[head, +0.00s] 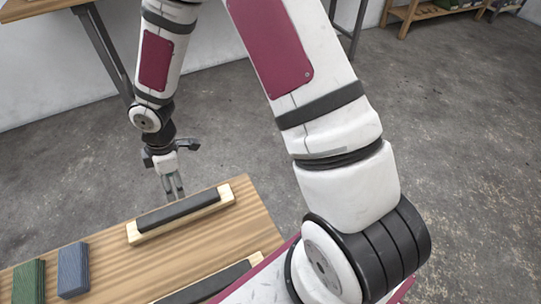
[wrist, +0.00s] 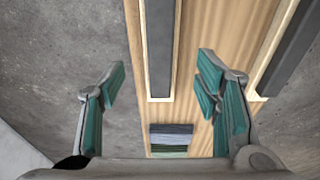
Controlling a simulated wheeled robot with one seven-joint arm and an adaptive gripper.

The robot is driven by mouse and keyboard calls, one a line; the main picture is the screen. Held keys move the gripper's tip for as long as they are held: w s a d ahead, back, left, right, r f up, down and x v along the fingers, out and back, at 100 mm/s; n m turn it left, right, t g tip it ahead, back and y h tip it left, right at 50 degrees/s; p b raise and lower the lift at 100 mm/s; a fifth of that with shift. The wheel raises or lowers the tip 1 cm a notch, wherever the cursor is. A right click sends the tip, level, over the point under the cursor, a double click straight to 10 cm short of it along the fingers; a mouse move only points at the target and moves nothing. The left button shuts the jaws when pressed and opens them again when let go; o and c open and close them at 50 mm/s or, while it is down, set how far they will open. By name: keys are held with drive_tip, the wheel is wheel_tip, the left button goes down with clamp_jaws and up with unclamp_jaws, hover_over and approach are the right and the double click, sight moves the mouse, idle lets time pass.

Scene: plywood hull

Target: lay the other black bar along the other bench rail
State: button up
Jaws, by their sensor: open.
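One black bar (head: 191,205) lies lengthwise along the far pale wooden bench rail (head: 134,234). In the wrist view this bar (wrist: 159,45) and its rail (wrist: 176,60) run up the picture between my fingers. A second black bar (head: 210,285) lies along the near bench rail (head: 243,277), partly hidden by my arm; it also shows at the right of the wrist view (wrist: 290,55). My gripper (head: 174,189) is open and empty, at the far edge of the bench beside the far rail in the head view. Its fingers (wrist: 160,78) are spread wide, apart from both bars.
The wooden bench top (head: 110,262) also holds a blue block (head: 73,270) and a green block (head: 29,283) at the left, beyond the rail ends. A table (head: 45,8) and a low shelf (head: 425,12) stand at the back. The grey floor between is clear.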

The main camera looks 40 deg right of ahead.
drive_tip(key=s+d+r+m+h, duration=0.1)
drive_tip(key=s+d+r+m, duration=0.2)
drive_tip(key=d+r, duration=0.3)
drive_tip(key=s+d+r+m+h, duration=0.2)
drive_tip(key=s+d+r, duration=0.15)
drive_tip(key=r, duration=0.55)
drive_tip(key=s+d+r+m+h, duration=0.1)
drive_tip(key=s+d+r+m, duration=0.25)
drive_tip(key=r, duration=0.35)
drive_tip(key=s+r+m+y, duration=0.1)
drive_tip(key=s+r+m, duration=0.2)
drive_tip(key=s, duration=0.7)
drive_tip(key=s+d+r+m+y, duration=0.1)
drive_tip(key=s+r+m, duration=0.3)
drive_tip(key=s, duration=0.7)
drive_tip(key=shift+r, duration=0.45)
wheel_tip(320, 180, up, 24)
drive_tip(key=t+p, duration=0.3)
drive_tip(key=p, duration=1.9)
drive_tip(key=shift+t, duration=0.4)
